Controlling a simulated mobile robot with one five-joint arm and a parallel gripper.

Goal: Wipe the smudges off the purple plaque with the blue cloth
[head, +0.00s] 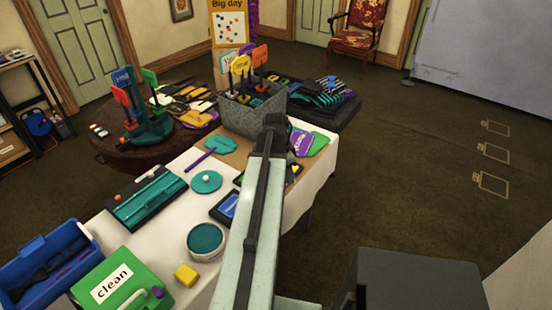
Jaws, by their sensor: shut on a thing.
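A purple plaque (301,143) with pale marks lies near the far right corner of the white-covered table, just right of my gripper. I cannot tell the smudges from lettering at this size. My gripper (274,124) is over the far part of the table, seen from behind along my arm. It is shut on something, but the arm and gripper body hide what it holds. I cannot make out the blue cloth. A blue piece with white marks (228,206) lies in a dark tray left of my arm.
A green plaque (319,144) lies beside the purple one. A grey bin (252,118) of coloured signs stands just beyond my gripper. A teal bowl (205,241), yellow block (186,275) and green "clean" box (122,285) are nearer. Floor to the right is open.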

